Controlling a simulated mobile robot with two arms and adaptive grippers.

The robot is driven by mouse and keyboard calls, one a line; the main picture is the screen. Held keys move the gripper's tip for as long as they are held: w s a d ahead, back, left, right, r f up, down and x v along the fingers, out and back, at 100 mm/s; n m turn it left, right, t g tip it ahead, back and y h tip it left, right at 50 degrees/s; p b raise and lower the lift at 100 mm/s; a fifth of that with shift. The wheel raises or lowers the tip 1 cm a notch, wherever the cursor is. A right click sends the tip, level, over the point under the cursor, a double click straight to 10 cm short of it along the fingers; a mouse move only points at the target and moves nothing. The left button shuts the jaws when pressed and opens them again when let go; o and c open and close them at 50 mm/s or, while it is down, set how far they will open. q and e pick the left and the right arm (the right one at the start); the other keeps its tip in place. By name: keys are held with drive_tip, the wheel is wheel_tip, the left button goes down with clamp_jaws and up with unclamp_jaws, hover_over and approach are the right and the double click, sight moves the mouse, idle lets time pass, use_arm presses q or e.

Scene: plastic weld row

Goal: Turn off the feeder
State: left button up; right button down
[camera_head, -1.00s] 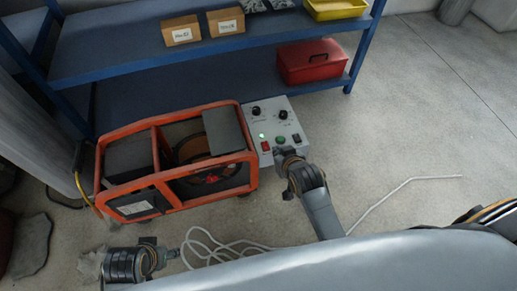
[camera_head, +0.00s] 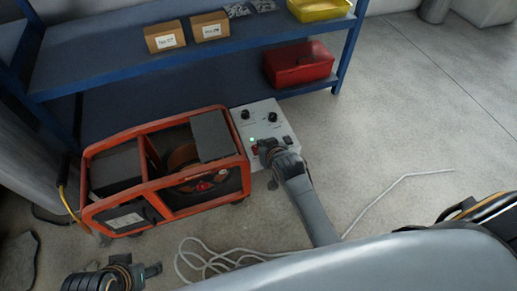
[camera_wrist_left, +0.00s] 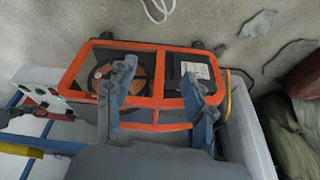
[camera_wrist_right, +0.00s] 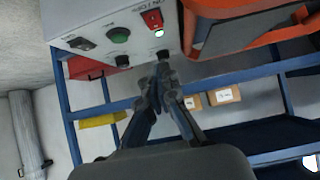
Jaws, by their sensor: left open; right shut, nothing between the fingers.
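The feeder (camera_head: 165,190) is an orange-framed machine with a grey control box (camera_head: 258,122) at its right side. The box has two black knobs, a lit green lamp (camera_wrist_right: 159,33), a red rocker switch (camera_wrist_right: 152,19), a green button (camera_wrist_right: 119,35) and a black switch (camera_wrist_right: 80,43). My right gripper (camera_head: 264,150) is shut and empty over the panel's near edge, by the red switch. In the head view it hides the green button. In the right wrist view its tips (camera_wrist_right: 163,68) lie below the lamp; contact cannot be told. My left gripper (camera_head: 152,270) is open and empty, in front of the feeder.
A blue shelf (camera_head: 110,70) stands behind the feeder, with cardboard boxes (camera_head: 165,37), a yellow bin (camera_head: 318,10) and a red toolbox (camera_head: 300,65). A white cable (camera_head: 205,258) lies coiled on the floor in front. The floor to the right is mostly clear.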

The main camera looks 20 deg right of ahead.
drive_tip(key=b+x, duration=0.1)
drive_tip(key=x, duration=0.3)
drive_tip(key=shift+f, duration=0.25)
drive_tip(key=f, duration=0.1)
drive_tip(key=f+b, duration=0.2)
drive_tip(key=shift+w+f, duration=0.15)
drive_tip(key=shift+w, duration=0.1)
use_arm(q)
drive_tip(key=w+d+r+t+h, duration=0.1)
drive_tip(key=w+d+r+t, duration=0.1)
drive_tip(key=w+t, duration=0.4)
drive_tip(key=shift+w+d+r+h, duration=0.3)
drive_tip(key=shift+w+d, duration=0.4)
drive_tip(key=shift+w, duration=1.6)
use_arm(e)
drive_tip(key=shift+f, duration=0.15)
use_arm(q)
drive_tip(key=shift+s+f, duration=0.1)
use_arm(e)
drive_tip(key=shift+w+f+p, duration=0.1)
drive_tip(key=shift+f+p, duration=0.05)
drive_tip(key=shift+p, duration=0.2)
use_arm(q)
drive_tip(key=shift+s+a+f+g, duration=0.2)
drive_tip(key=shift+s+f+g, duration=0.15)
drive_tip(key=shift+s, duration=0.15)
drive_tip(key=shift+s+a+f+g, duration=0.15)
drive_tip(key=shift+s+f+g, duration=0.2)
drive_tip(key=shift+s, duration=0.1)
drive_tip(key=shift+s, duration=0.1)
